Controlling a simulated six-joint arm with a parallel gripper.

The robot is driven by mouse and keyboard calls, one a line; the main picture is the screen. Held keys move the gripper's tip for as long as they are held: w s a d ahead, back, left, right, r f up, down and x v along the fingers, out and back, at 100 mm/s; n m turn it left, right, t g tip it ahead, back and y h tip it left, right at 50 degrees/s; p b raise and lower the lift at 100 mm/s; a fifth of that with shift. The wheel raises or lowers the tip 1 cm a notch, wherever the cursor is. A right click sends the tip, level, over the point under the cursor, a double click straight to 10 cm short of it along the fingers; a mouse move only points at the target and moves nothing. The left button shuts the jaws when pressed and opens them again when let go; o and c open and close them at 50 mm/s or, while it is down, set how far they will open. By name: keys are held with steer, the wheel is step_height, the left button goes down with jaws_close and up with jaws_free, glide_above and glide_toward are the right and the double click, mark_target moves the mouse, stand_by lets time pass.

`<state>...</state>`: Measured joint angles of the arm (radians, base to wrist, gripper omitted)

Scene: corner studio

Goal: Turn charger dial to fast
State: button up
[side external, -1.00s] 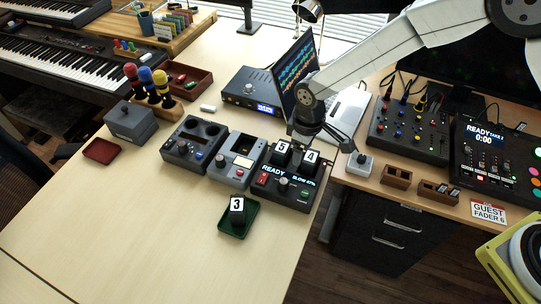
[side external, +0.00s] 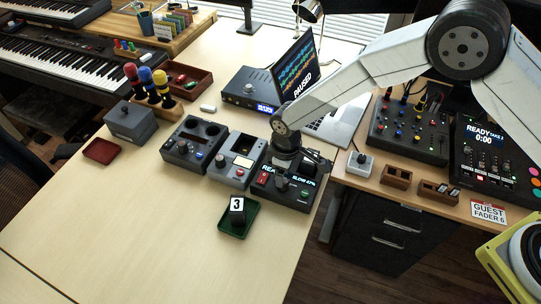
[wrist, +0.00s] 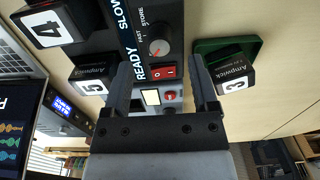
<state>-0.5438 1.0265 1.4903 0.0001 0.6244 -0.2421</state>
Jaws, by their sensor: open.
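The charger (side external: 297,199) is a black box with a lit display that reads READY and SLOW in the wrist view. Its round grey dial (wrist: 158,48) has the labels FAST and STORE beside it; I cannot tell exactly where its pointer sits. A red switch (wrist: 165,72) is beside the dial. Batteries marked 4 (wrist: 48,30) and 5 (wrist: 90,87) stand in the charger. My gripper (wrist: 160,64) is open and empty, above the charger's front, with the dial showing just beyond and between its fingertips. In the side view my gripper (side external: 284,172) hides part of the charger.
Battery 3 (side external: 237,207) stands in a green tray (side external: 247,226) close in front of the charger. A grey device (side external: 230,172) stands left of the charger, and the laptop (side external: 335,125) behind it. The table at front left is clear.

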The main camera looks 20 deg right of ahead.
steer(key=shift+f, duration=2.4)
jaws_close()
